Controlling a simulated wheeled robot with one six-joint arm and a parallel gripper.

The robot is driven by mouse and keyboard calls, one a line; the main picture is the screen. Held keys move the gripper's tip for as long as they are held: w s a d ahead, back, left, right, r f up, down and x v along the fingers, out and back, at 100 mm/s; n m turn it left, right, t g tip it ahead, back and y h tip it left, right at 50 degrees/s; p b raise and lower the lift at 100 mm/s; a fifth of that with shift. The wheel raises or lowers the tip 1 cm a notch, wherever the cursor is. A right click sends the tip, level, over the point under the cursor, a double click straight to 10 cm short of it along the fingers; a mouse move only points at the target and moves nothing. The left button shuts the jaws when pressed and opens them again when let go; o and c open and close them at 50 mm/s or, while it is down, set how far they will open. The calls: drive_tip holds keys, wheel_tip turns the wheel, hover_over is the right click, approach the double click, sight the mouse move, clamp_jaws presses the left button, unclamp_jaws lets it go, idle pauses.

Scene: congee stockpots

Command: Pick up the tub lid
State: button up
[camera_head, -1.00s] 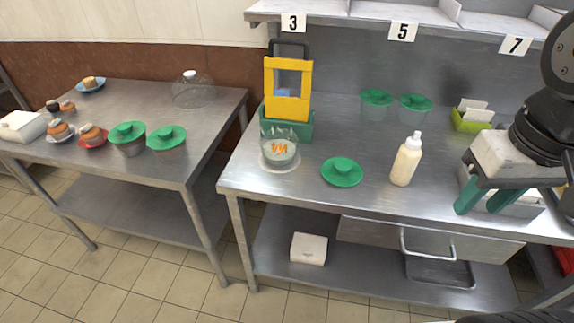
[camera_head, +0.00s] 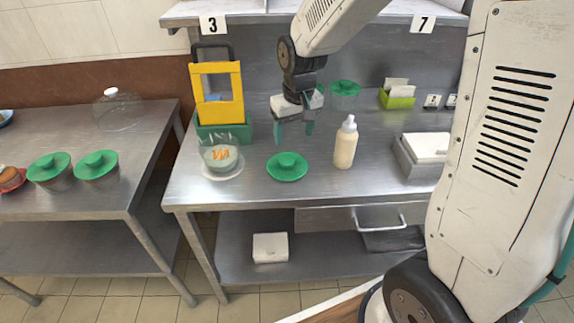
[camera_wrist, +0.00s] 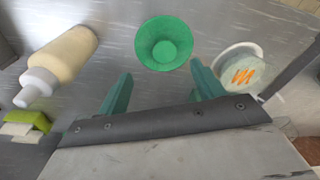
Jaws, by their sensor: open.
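The green tub lid (camera_head: 287,167) lies flat on the steel table, with a round knob on top. In the wrist view the lid (camera_wrist: 164,44) is just beyond the fingertips and roughly between them. My gripper (camera_head: 293,132) is open and empty, above and behind the lid in the head view. Its two green fingers also show in the wrist view (camera_wrist: 160,84). A clear tub (camera_head: 219,152) with orange marks stands on a white plate to the left of the lid. It also shows in the wrist view (camera_wrist: 243,73).
A cream squeeze bottle (camera_head: 345,144) stands close to the right of the lid. A yellow and green stand (camera_head: 217,97) is at the back left. A lidded tub (camera_head: 345,93) is behind. A grey box (camera_head: 422,157) is at right. The table in front of the lid is clear.

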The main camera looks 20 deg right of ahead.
sight(287, 159)
drive_tip(key=w+f, duration=0.2)
drive_tip(key=f, duration=0.1)
drive_tip(key=shift+a+f, duration=0.15)
drive_tip(key=shift+f, duration=0.05)
drive_tip(key=f, duration=0.7)
drive_tip(key=shift+w+a, duration=0.2)
drive_tip(key=shift+w, duration=0.1)
drive_tip(key=shift+c, duration=0.2)
drive_tip(key=c, duration=1)
